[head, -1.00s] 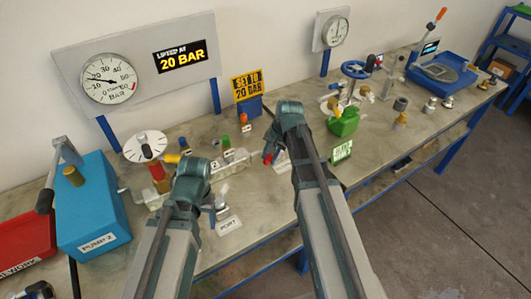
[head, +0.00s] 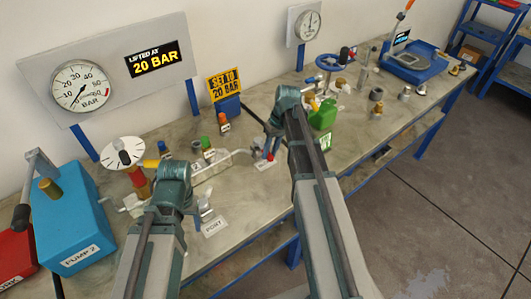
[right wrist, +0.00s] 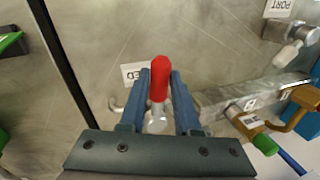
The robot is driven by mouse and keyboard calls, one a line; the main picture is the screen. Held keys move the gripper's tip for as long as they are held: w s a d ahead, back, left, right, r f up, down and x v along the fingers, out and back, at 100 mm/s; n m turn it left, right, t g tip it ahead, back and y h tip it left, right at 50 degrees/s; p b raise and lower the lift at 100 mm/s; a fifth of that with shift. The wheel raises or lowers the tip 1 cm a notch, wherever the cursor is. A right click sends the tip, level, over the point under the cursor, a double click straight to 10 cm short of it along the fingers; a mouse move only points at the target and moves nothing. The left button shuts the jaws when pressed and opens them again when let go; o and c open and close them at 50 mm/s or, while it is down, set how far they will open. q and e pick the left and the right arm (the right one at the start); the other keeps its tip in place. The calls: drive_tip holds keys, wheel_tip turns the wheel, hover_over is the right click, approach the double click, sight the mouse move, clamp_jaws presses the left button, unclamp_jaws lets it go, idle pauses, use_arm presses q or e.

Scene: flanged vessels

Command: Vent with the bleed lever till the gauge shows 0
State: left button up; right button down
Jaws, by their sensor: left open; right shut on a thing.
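The round pressure gauge (head: 82,87) on the grey panel has its needle pointing down-left, close to the 0 end of the scale. The red-handled bleed lever (right wrist: 160,80) stands between the two blue fingers of my right gripper (right wrist: 160,88), which is shut on its handle. In the head view the right gripper (head: 269,147) is over the bleed label (head: 264,166), its fingers partly hidden by my arm. My left gripper (head: 188,193) is open beside the PORT fitting; its fingertips are mostly hidden.
The blue PUMP 2 box (head: 75,225) stands at the left, with a white dial (head: 123,152) near it. A green jug (head: 323,115) is right of my right gripper. A "SET TO 20 BAR" sign (head: 224,85) stands behind. Several small fittings lie farther right.

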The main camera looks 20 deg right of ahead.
drive_tip(key=shift+w+d+n, duration=0.2)
drive_tip(key=shift+d+n, duration=0.35)
drive_tip(key=shift+n, duration=0.25)
drive_tip(key=c, duration=0.6)
unclamp_jaws()
drive_tip(key=shift+d, duration=0.1)
use_arm(q)
wheel_tip(320, 180, up, 13)
drive_tip(key=p, duration=1.3)
drive_tip(key=shift+r, duration=0.2)
use_arm(e)
drive_tip(key=v, duration=1.3)
drive_tip(key=shift+w+r, duration=0.3)
drive_tip(key=shift+r, duration=0.15)
use_arm(q)
drive_tip(key=shift+f, duration=0.1)
use_arm(e)
drive_tip(key=shift+f, duration=0.1)
